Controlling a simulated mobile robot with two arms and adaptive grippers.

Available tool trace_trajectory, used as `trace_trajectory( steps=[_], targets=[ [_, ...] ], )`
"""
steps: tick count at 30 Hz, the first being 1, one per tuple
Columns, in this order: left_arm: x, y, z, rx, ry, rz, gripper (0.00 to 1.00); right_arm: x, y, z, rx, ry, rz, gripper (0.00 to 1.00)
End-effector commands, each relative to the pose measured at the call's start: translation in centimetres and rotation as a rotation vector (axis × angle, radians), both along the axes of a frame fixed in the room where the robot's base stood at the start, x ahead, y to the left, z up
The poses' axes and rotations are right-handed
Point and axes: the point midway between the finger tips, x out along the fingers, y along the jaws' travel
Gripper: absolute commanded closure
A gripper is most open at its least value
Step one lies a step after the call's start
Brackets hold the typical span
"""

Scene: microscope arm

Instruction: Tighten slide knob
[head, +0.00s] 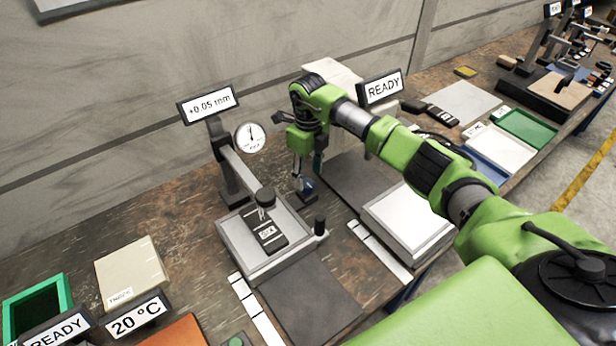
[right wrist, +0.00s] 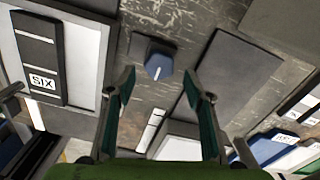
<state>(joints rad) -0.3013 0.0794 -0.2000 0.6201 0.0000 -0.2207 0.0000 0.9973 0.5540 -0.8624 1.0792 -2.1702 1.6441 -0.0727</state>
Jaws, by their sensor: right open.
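A dark blue faceted knob with a white line (right wrist: 159,66) sits on a dark square base on the worn bench. In the head view the blue knob (head: 308,187) stands just right of the grey stand, partly hidden by my right gripper (head: 306,172). My right gripper is open and empty, above the knob. In the right wrist view the knob shows between the tips of the two teal fingers (right wrist: 159,77), apart from both. I cannot tell how far the tips are above it. My left gripper is not in view.
A grey stand (head: 233,165) with a dial gauge (head: 250,137) and a "+0.05 mm" sign (head: 209,104) stands left of my right gripper. Its plate (head: 289,262) carries a black block marked SIX (head: 262,236). A dark mat (head: 352,178) and a white-topped box (head: 408,218) lie to the right.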

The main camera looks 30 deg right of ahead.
Motion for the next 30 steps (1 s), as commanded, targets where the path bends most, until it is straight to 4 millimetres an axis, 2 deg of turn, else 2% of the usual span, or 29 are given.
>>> trace_trajectory(
  steps=[3, 6, 17, 18, 22, 30],
  targets=[
    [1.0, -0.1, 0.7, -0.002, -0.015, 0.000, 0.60, -0.1, 0.1, -1.7, 0.002, 0.003, -0.002, 0.53],
    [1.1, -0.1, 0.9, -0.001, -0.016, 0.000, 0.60, 0.0, 0.1, -2.7, 0.001, 0.002, 0.000, 0.53],
    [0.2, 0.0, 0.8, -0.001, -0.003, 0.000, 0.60, 0.0, 0.0, -3.4, 0.000, -0.001, 0.000, 0.53],
    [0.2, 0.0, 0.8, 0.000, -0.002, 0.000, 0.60, 0.0, 0.0, -3.4, 0.000, -0.001, 0.000, 0.55],
    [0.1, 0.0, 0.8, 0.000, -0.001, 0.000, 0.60, 0.0, 0.0, -3.4, 0.000, -0.001, 0.000, 0.89],
    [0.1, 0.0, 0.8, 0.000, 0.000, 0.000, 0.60, 0.0, 0.0, -3.4, 0.000, 0.000, -0.008, 0.91]
  ],
)
